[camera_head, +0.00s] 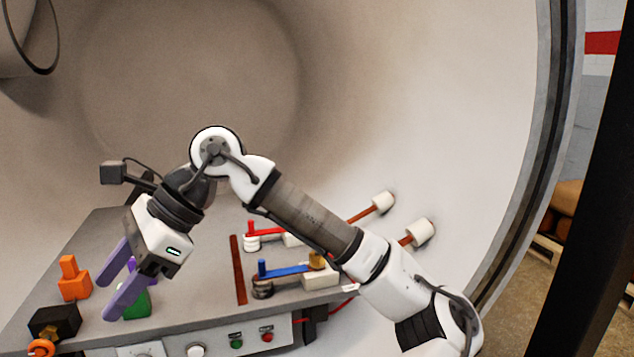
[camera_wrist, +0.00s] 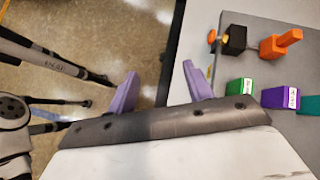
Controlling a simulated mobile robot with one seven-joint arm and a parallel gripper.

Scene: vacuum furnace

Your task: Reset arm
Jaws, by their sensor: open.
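My gripper (camera_head: 116,279) is at the left in the head view, with its two purple fingers spread apart and nothing between them. It points down and to the left above the left part of the grey table (camera_head: 190,290). In the wrist view my gripper (camera_wrist: 160,85) shows its fingers apart over the table's edge, with floor behind one finger. My arm reaches from the lower right up to a raised elbow and down to the gripper. In the head view, the fingers partly hide a green block (camera_head: 138,304) and a purple block (camera_head: 131,264).
An orange block (camera_head: 74,285) and black block (camera_head: 55,321) stand left of my gripper. A teal block (camera_wrist: 310,105) shows in the wrist view. Red (camera_head: 265,232) and blue (camera_head: 285,270) levers stand right, below my forearm. The curved chamber wall (camera_head: 400,90) surrounds the table.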

